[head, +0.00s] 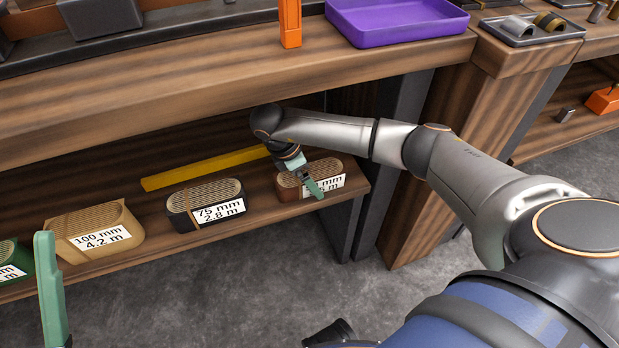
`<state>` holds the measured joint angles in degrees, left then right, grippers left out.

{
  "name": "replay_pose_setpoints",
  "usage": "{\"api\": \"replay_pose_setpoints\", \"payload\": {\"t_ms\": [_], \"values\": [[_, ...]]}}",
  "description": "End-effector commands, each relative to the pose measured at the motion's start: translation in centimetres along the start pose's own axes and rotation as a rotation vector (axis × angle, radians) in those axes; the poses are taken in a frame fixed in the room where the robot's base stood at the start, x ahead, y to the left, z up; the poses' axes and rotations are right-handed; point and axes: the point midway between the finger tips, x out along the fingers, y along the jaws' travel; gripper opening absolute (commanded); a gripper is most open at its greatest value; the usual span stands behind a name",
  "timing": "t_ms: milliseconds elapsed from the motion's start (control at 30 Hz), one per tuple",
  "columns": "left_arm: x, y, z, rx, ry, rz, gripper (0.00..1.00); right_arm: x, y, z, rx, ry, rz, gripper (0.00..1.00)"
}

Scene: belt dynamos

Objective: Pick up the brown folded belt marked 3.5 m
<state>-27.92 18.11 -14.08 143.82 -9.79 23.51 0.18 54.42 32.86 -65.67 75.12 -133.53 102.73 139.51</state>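The brown folded belt (289,189) sits at the right end of the lower shelf. Its white label is partly covered, so only "mm" and "5 m" can be read in part. My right gripper (313,185) reaches down over this belt, with a green finger across the front of the label. The other finger is hidden, and I cannot tell whether it grips the belt. One green finger of my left gripper (50,290) shows at the lower left, in front of the shelf and away from the brown belt.
A black belt (180,208) marked 75 mm 2.8 m, a tan belt (122,221) marked 100 mm 4.2 m and a green belt (18,253) stand left along the shelf. A yellow bar (205,168) lies behind. The upper worktop, with a purple tray (395,36), overhangs the shelf.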

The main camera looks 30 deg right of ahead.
Motion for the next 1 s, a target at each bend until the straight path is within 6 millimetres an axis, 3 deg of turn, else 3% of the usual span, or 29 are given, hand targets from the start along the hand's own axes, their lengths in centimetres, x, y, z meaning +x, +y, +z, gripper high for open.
{"api": "replay_pose_setpoints", "payload": {"t_ms": [300,1000], "values": [[0.05,-0.12,-0.03,0.0,0.002,-0.008,0.71,0.09,-0.02,-0.05,0.0,0.0,0.0,0.99],[0.06,-0.18,-0.01,-0.001,0.001,-0.011,0.71,0.07,-0.02,-0.04,0.0,0.0,0.0,0.2]]}}
